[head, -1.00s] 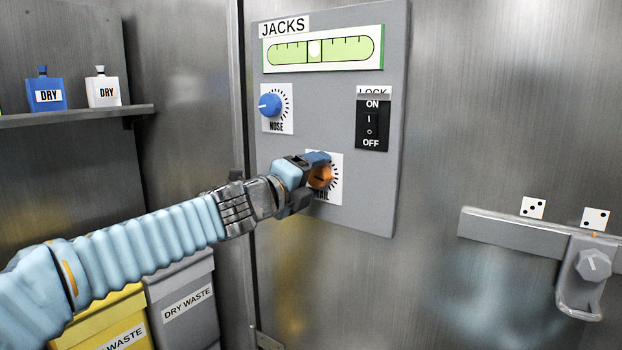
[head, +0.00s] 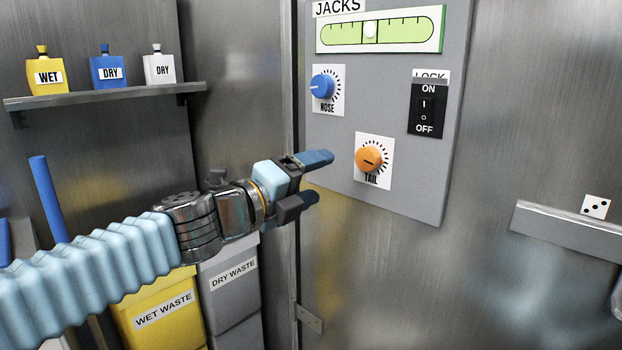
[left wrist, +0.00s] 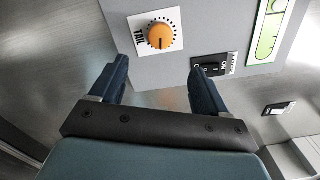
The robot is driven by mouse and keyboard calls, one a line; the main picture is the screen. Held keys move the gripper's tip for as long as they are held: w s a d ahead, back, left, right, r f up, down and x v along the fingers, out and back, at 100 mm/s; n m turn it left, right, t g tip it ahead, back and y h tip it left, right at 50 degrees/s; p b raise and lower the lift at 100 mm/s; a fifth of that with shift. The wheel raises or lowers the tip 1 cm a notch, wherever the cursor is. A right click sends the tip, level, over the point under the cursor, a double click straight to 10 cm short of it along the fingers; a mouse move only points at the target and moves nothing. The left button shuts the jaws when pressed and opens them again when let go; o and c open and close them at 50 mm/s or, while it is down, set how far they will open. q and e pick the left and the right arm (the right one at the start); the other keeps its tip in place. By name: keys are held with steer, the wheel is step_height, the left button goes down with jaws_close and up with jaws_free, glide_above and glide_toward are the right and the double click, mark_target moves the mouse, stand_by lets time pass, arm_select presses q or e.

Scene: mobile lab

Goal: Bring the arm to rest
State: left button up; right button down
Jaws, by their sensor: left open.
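My left arm comes in from the left in the head view. Its gripper (head: 313,178) is open and empty, left of the orange TAIL knob (head: 369,159) and apart from it. In the left wrist view the two blue fingers of my gripper (left wrist: 160,85) stand wide apart. The TAIL knob (left wrist: 160,36) shows beyond them with nothing between. The grey JACKS panel (head: 330,143) carries the knob on the metal wall. My right gripper is not in view.
The panel also holds a blue NOSE knob (head: 322,86), a black LOCK switch (head: 427,110) and a green level gauge (head: 380,29). A shelf (head: 110,95) with bottles is at upper left. Yellow (head: 160,312) and grey (head: 232,275) waste bins stand below. A rail (head: 570,232) juts from the wall at right.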

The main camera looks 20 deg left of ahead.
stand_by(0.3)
arm_select(q)
steer(key=w+d+f+n+g, duration=0.2)
steer(key=w+d+f+n, duration=0.15)
steer(key=f, duration=0.75)
steer(key=w+d+f+n+g, duration=0.25)
steer(key=w+f+n, duration=0.2)
steer(key=f, duration=0.65)
steer(key=s+d+f+n+g, duration=0.15)
steer(key=f+n, duration=0.25)
steer(key=f, duration=0.7)
steer(key=s+d+f+n+g, duration=0.1)
steer(key=s+f+n+g, duration=0.2)
steer(key=f, duration=0.8)
steer(key=s+d+f+n+g+y, duration=0.2)
steer(key=s+f+n+g, duration=0.5)
steer(key=s+f+n, duration=0.5)
steer(key=s+d+f, duration=0.1)
steer(key=s+f, duration=0.6)
steer(key=f, duration=0.3)
steer(key=shift+s+f+n, duration=0.3)
steer(key=shift+s+n, duration=0.05)
steer(key=shift+n, duration=0.05)
